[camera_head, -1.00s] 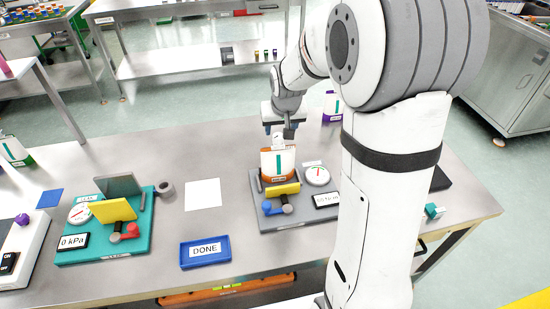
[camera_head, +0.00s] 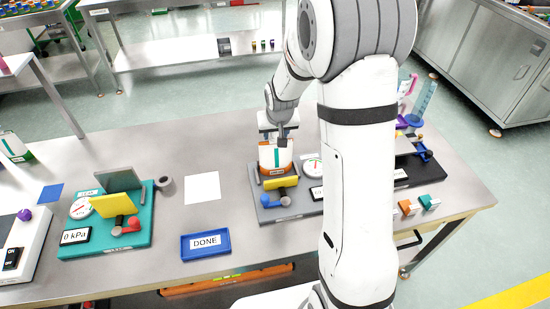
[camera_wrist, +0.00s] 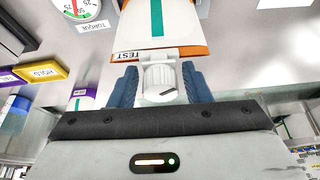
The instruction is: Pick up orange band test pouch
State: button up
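The orange band test pouch (camera_head: 274,158) is white with orange bands and a teal stripe. It stands upright on the grey test fixture (camera_head: 262,206), behind a yellow flap. In the wrist view the pouch (camera_wrist: 158,25) shows its orange band and TEST label, with its white ribbed cap (camera_wrist: 160,80) towards me. My gripper (camera_head: 279,136) is above the pouch at its top. The fingertips are partly hidden in the head view.
A teal fixture (camera_head: 138,232) with a 0 kPa display stands at the left. A blue DONE tray (camera_head: 187,254) and a white sheet (camera_head: 202,188) lie between the fixtures. A dark fixture (camera_head: 425,178) and small coloured blocks (camera_head: 429,202) are at the right, beyond my arm.

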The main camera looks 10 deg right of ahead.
grip_shut()
jog(key=shift+r, duration=0.1)
dwell(0.5)
notch_tip(320, 180, up, 7)
jog(key=p, duration=0.3)
jog(key=shift+w+p, duration=0.1)
jog(key=shift+p, duration=0.3)
jog(key=shift+s+r, duration=0.1)
jog(key=shift+s, duration=0.2)
jog(key=s+b, duration=0.4)
jog(key=s, duration=1.3)
jog(key=shift+s+a, duration=0.3)
jog(key=shift+a, duration=0.15)
